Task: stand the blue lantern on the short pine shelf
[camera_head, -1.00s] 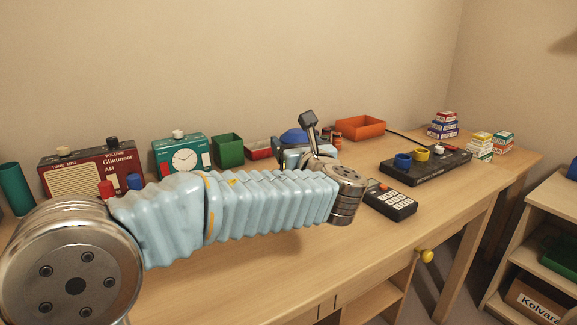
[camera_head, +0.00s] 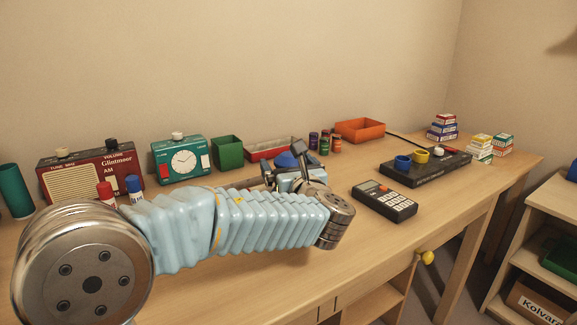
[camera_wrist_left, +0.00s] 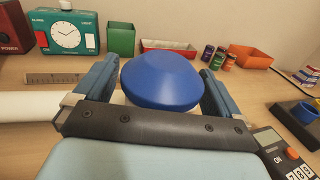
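The blue lantern (camera_head: 286,160) shows as a blue domed top between the fingers of my left gripper (camera_head: 284,170). In the left wrist view the dome (camera_wrist_left: 160,80) fills the space between the two blue-grey fingers, and the left gripper (camera_wrist_left: 158,90) appears shut on it. The lantern's lower part is hidden by the gripper, so I cannot tell whether it touches the desk. A low pale wood shelf unit (camera_head: 550,205) stands at the right edge, partly cut off; it may be the short pine shelf. My right gripper is not in view.
On the desk (camera_head: 240,285) are a red radio (camera_head: 90,172), teal clock (camera_head: 181,158), green box (camera_head: 228,151), red tray (camera_head: 262,150), small jars (camera_head: 324,144), orange tray (camera_head: 360,130), calculator (camera_head: 384,200) and black board (camera_head: 426,166). A gap separates desk and shelf unit.

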